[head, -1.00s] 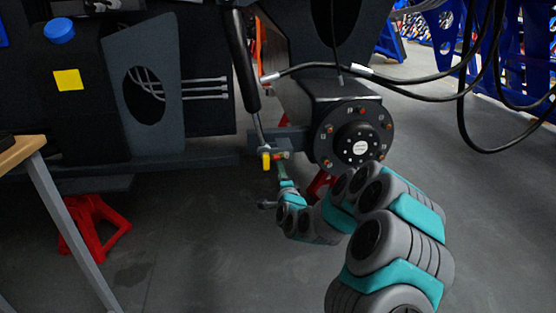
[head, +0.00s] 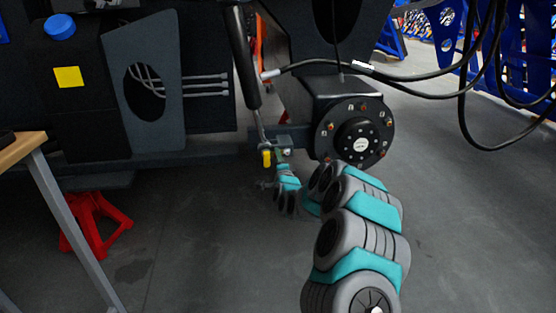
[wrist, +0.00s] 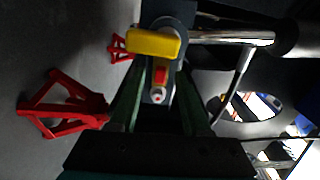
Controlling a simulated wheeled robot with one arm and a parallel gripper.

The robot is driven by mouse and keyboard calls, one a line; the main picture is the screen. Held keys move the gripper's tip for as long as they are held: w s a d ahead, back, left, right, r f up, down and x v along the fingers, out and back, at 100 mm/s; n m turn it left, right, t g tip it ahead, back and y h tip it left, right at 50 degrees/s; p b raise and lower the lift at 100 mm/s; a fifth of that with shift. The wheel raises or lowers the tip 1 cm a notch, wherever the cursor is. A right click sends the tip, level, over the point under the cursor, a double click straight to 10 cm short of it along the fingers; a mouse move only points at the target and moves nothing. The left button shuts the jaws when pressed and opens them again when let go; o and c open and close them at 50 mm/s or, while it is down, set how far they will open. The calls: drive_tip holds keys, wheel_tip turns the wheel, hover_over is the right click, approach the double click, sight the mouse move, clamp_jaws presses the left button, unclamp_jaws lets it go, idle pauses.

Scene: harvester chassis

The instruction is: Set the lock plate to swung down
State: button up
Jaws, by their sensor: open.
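A short yellow plate (head: 267,158), which looks like the lock plate, is at the lower end of the cylinder rod and points down in the head view. In the wrist view the yellow plate (wrist: 155,43) lies sideways across the end of a dark round part. A red piece (wrist: 161,75) and a pin with a pale, red-centred tip (wrist: 157,95) stick out just beside it, towards my camera. My gripper (wrist: 160,84) is open, its green fingers on either side of the pin with gaps visible. In the head view my gripper (head: 284,162) is small and partly hidden.
A black cylinder (head: 240,60) slopes down to the joint. A round bolted hub (head: 355,135) is close on its right, near my arm. A red stand (head: 93,225) and a table (head: 22,150) are at the left. Hoses hang at the right.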

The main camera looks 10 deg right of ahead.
clamp_jaws()
idle(0.3)
idle(0.3)
